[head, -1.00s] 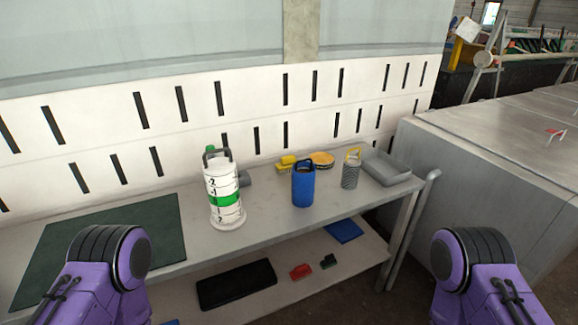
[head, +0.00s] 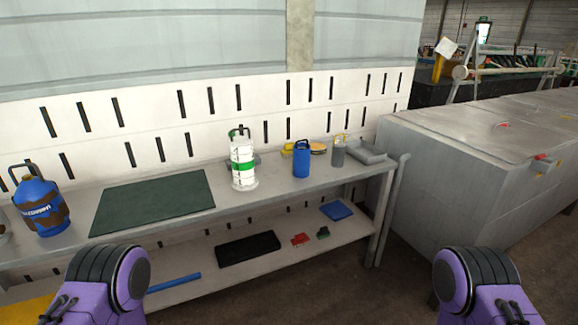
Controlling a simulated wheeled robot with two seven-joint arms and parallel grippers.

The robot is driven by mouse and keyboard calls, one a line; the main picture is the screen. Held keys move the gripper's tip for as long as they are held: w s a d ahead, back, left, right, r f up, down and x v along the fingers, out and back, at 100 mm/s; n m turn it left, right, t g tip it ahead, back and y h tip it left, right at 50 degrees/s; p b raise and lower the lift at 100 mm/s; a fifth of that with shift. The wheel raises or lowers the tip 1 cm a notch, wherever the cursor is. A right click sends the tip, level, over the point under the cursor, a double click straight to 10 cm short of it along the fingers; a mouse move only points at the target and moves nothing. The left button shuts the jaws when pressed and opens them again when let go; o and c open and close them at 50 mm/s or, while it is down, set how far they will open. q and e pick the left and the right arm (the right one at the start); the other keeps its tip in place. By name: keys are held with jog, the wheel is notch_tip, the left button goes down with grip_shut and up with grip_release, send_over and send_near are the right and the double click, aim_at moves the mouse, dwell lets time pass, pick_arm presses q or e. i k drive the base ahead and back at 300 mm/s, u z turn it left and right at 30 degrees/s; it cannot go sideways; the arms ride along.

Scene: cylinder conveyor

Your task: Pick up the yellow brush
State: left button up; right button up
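The yellow brush (head: 288,148) lies at the back of the grey table top, near the wall. It is small here and partly hidden behind the blue canister (head: 301,160). A round yellow-rimmed item sits just right of it. Purple parts of my two arms show at the lower left and lower right, well in front of the table. Neither gripper is in view.
On the table (head: 275,190) stand a white-green cylinder (head: 243,160), a grey yellow-handled canister (head: 338,152), a grey tray (head: 370,157), a dark green mat (head: 150,201) and a blue-brown canister (head: 41,205). The lower shelf holds a black case (head: 247,249). A large grey box (head: 440,170) stands right.

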aim_at(287, 153)
jog(key=z, duration=1.5)
jog(key=i, duration=0.75)
jog(key=u, duration=0.5)
jog(key=i, duration=0.65)
jog(key=u, duration=0.65)
